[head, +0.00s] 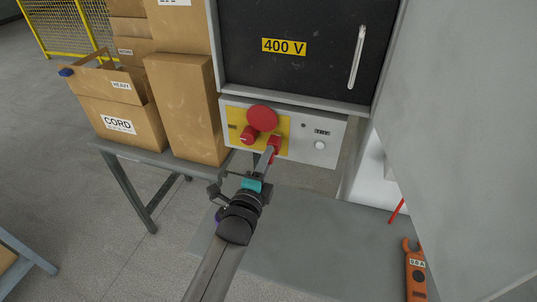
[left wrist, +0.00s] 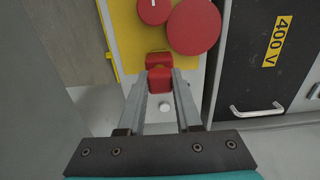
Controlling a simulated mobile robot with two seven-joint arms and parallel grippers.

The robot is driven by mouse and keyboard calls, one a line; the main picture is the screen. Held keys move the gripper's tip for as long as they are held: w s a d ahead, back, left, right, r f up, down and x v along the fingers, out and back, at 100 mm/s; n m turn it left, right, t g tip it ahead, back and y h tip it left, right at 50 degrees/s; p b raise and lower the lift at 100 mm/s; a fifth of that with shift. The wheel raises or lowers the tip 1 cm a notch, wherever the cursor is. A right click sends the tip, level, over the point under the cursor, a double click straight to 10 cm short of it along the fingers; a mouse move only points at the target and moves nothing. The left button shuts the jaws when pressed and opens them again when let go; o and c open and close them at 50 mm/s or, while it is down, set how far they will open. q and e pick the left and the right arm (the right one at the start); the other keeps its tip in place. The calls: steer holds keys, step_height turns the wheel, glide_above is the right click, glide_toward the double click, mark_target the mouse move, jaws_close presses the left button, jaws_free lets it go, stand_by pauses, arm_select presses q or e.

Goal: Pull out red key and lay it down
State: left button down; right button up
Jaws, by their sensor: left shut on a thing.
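The red key (head: 275,143) is at the lower right of the yellow plate (head: 236,115) on the light grey control panel. My left gripper (head: 270,154) reaches up to the panel and is shut on the key. In the left wrist view the red key (left wrist: 159,62) shows between the two fingertips of the left gripper (left wrist: 159,82), in front of the plate's edge. I cannot tell how deep the key sits in its hole. My right gripper is not in view.
A red mushroom button (head: 262,118) and a red knob (head: 247,134) sit close beside the key. A white knob (head: 320,146) is on the panel's right. A grey surface (head: 320,240) below is mostly clear, with an orange meter (head: 416,275) at right. Cartons (head: 183,105) stand left.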

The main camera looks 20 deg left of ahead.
arm_select(q)
steer(key=s+p, duration=0.2)
steer(key=s, duration=0.3)
steer(key=shift+s+a+p, duration=0.1)
steer(key=shift+s+p, duration=0.1)
steer(key=shift+p, duration=0.15)
stand_by(0.6)
stand_by(0.3)
